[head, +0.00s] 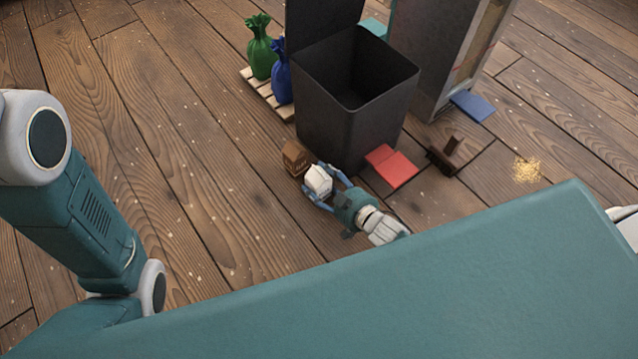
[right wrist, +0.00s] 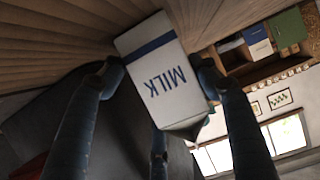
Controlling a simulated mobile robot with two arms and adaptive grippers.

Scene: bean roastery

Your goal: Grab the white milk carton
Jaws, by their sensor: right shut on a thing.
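The white milk carton (head: 318,180) is between the fingers of my right gripper (head: 322,188) in the head view. In the right wrist view the carton (right wrist: 162,75) shows the word MILK and a blue band. The fingers of my right gripper (right wrist: 160,82) press on its two sides, and a third finger shows below it. The carton is tilted in the wrist view. My left arm shows at the left of the head view, but its gripper is out of the picture.
A dark open bin (head: 350,125) stands just behind the carton. A brown carton (head: 296,158) is close to its left. A red flat thing (head: 391,166) and a dark brown block (head: 446,155) lie to the right. Green (head: 261,50) and blue (head: 282,80) sacks stand on a pallet. The left floor is clear.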

